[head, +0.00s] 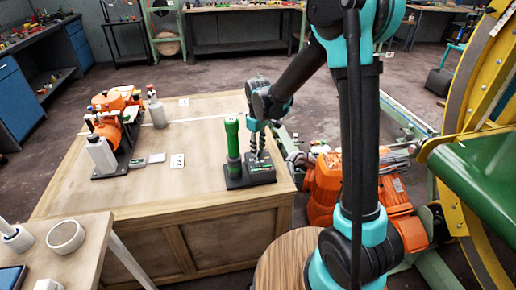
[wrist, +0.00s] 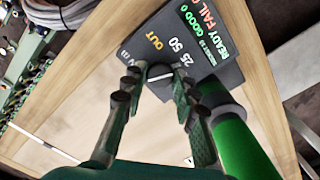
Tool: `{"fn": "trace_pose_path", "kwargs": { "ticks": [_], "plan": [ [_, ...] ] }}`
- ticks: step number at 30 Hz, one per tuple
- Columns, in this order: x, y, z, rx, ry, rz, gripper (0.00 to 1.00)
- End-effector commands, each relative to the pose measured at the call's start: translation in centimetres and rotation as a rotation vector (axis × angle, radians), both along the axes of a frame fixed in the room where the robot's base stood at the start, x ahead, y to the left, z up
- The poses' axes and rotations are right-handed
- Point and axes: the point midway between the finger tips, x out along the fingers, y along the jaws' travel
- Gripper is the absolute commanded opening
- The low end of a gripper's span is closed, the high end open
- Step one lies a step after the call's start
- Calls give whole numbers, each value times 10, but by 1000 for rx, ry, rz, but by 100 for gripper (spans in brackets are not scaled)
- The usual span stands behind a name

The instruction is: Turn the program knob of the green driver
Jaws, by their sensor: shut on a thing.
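The green driver (head: 232,138) stands upright in a dark base on the wooden crate-like table. In the wrist view its bright green body (wrist: 238,145) shows at lower right. Its dark control panel (wrist: 205,45) has green and red lit text and yellow and white marks, with 50 and 25 readable. The round dark program knob (wrist: 158,74) sits on the panel's near edge, partly covered by my fingers. My gripper (wrist: 152,92) is shut on the knob, one finger on each side. In the head view my gripper (head: 257,150) points down onto the panel, just right of the driver; the knob is hidden there.
Orange machines with white bottles (head: 103,154) stand at the table's left. An orange motor (head: 325,185) and a yellow wheel frame (head: 470,80) stand at right. The table's front middle is clear.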

Motion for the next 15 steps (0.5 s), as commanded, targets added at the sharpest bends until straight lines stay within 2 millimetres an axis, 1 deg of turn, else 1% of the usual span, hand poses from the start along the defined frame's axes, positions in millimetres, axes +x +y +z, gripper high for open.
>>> {"fn": "trace_pose_path", "kwargs": {
  "ticks": [5,15],
  "plan": [
    [0,0,0,-1,1,-78,0],
    [0,0,0,-1,1,-340,0]
  ]
}}
